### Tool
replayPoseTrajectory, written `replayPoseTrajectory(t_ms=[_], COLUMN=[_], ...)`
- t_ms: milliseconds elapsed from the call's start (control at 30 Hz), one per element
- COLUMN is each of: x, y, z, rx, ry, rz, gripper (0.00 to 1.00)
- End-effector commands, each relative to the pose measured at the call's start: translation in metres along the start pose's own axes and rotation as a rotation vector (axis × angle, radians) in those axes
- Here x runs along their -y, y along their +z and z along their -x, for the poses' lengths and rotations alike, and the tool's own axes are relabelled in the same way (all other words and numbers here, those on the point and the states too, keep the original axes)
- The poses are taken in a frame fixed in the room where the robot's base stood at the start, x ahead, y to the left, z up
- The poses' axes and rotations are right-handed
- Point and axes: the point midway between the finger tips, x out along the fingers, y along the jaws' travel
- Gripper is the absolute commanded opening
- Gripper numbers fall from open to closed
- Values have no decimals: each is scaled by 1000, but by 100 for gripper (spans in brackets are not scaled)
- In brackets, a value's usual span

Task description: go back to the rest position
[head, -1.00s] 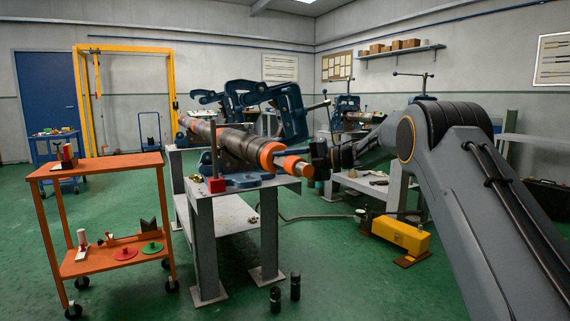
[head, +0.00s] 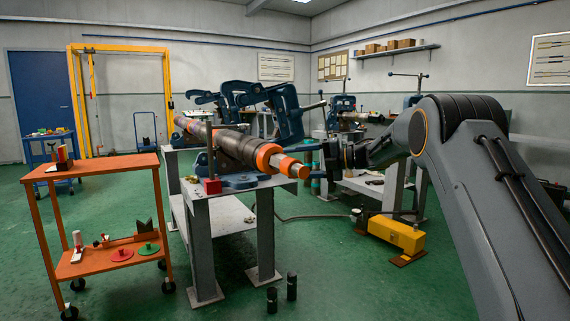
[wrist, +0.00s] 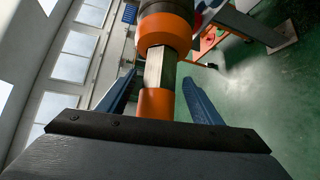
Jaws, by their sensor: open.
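My gripper (head: 315,159) is open and empty, just to the right of the end of the pipe assembly in the head view. In the wrist view its two blue fingers (wrist: 160,101) stand apart, one on each side of the orange end piece in the picture. The dark pipe (head: 225,143) lies in a blue vise (head: 270,103) on the grey bench, with an orange collar (head: 267,157), a pale shaft and an orange end piece (head: 300,172). The collar also shows in the wrist view (wrist: 165,25). The fingers do not appear closed on it.
The grey bench (head: 203,235) stands under the vise. An orange cart (head: 95,174) is at the left. A yellow box (head: 396,233) is on the floor at the right, and two dark cylinders (head: 272,300) stand in front of the bench.

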Motion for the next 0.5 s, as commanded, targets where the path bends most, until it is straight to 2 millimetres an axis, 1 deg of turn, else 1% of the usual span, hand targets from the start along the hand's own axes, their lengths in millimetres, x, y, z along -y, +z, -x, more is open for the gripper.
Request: replayPoseTrajectory(t_ms=[33,100,200,500], x=[-1,0,0,0], y=[0,0,0,0], z=[10,18,24,25], rx=[1,1,-1,3], ry=[0,0,0,1], rz=[0,0,0,-2], gripper=[59,59,59,59])
